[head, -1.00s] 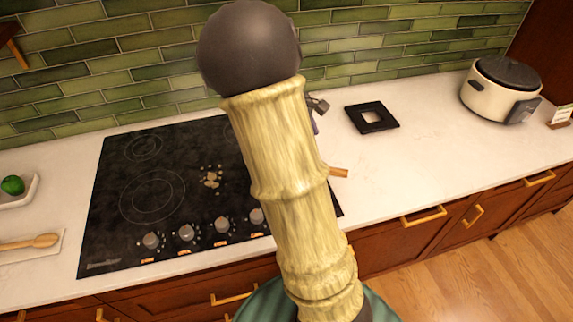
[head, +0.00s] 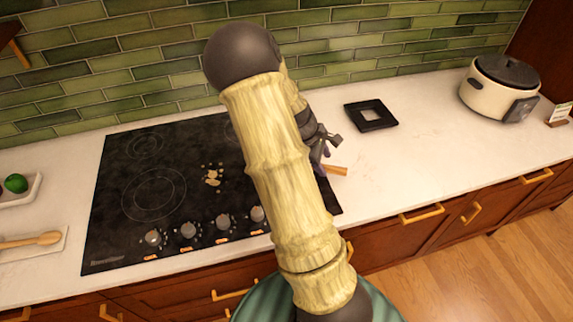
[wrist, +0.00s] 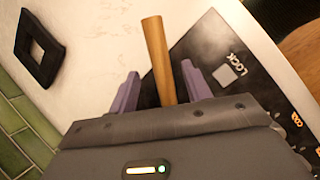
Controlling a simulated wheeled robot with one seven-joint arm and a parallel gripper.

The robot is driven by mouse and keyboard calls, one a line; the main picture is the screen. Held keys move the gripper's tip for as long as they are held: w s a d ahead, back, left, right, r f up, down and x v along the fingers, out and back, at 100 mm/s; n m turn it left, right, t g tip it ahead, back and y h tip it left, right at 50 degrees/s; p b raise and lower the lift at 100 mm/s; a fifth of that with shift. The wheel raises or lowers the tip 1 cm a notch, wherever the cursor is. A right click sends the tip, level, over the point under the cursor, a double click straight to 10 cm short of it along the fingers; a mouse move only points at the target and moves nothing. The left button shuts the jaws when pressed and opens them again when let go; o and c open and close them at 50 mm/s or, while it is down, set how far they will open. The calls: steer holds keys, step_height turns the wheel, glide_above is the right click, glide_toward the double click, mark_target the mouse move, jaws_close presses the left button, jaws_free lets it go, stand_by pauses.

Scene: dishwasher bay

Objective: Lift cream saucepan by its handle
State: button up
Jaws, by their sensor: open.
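The saucepan's wooden handle (head: 335,170) sticks out to the right from behind my arm in the head view, near the cooktop's right edge. The pan body is hidden in both views. In the wrist view the handle (wrist: 157,58) runs between the two purple fingers of my open gripper (wrist: 160,85), with a gap to each finger. In the head view my gripper (head: 322,150) shows partly beside my arm, close to the handle; its fingers are hard to make out there.
The black cooktop (head: 125,225) has several knobs along its front. A black square trivet (head: 385,122) lies on the white counter (head: 420,150). A cream rice cooker (head: 485,98) stands at the right. A wooden spoon (head: 35,240) and a tray with green produce (head: 16,184) are at the left.

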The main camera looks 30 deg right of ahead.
mark_target(329, 171)
steer(key=shift+d+f, duration=0.2)
steer(key=shift+f, duration=0.25)
steer(key=shift+s+f, duration=0.1)
steer(key=shift+p+x, duration=0.95)
steer(key=shift+x, duration=1.55)
jaws_close()
